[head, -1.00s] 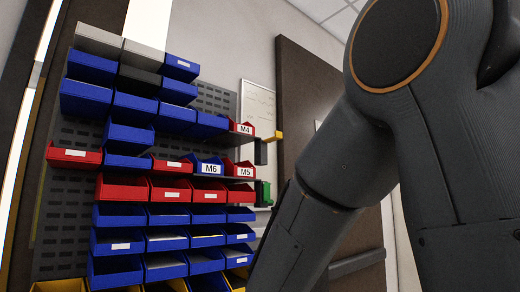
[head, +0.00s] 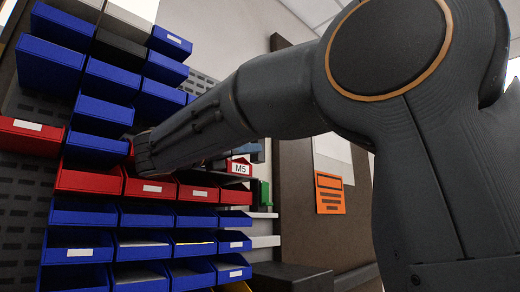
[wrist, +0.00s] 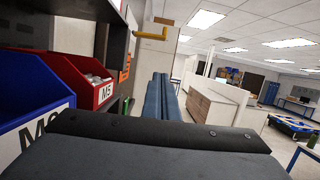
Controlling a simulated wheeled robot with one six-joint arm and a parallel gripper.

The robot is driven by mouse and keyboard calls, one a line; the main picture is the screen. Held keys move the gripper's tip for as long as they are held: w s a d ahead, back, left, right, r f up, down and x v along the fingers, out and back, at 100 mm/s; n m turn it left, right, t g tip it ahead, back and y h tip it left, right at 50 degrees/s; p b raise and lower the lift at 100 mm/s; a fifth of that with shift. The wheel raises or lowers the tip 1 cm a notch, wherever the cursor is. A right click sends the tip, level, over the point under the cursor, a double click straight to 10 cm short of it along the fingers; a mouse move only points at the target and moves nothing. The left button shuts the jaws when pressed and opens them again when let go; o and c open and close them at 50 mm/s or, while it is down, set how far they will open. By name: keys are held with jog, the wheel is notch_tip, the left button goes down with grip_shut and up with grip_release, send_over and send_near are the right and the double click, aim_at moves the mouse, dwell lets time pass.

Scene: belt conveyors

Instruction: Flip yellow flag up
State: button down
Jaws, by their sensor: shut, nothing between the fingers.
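The yellow flag (wrist: 152,36) shows in the wrist view as a thin bar near the top, sticking out sideways from the dark shelf side, with a short bend upward at its right end. My gripper (wrist: 161,80) is shut and empty, its blue-grey fingers pointing forward below the flag. There is a visible gap between the fingertips and the flag in the picture; the depth between them is hard to tell. In the head view the flag is hidden behind my arm, and only a small blue-grey part of my gripper (head: 246,149) shows above the M5 bin.
The red M5 bin (wrist: 92,82) and a blue bin (wrist: 30,105) stand close to the left of my gripper. The bin rack (head: 20,195) fills the left of the head view. Open room lies right in the wrist view.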

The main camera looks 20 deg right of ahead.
jog(key=w+d+r+p, duration=0.3)
jog(key=d+r+p, duration=0.2)
jog(key=d, duration=0.3)
jog(key=shift+d+r, duration=0.15)
jog(key=shift+r, duration=0.4)
jog(key=shift+w+d+r, duration=0.1)
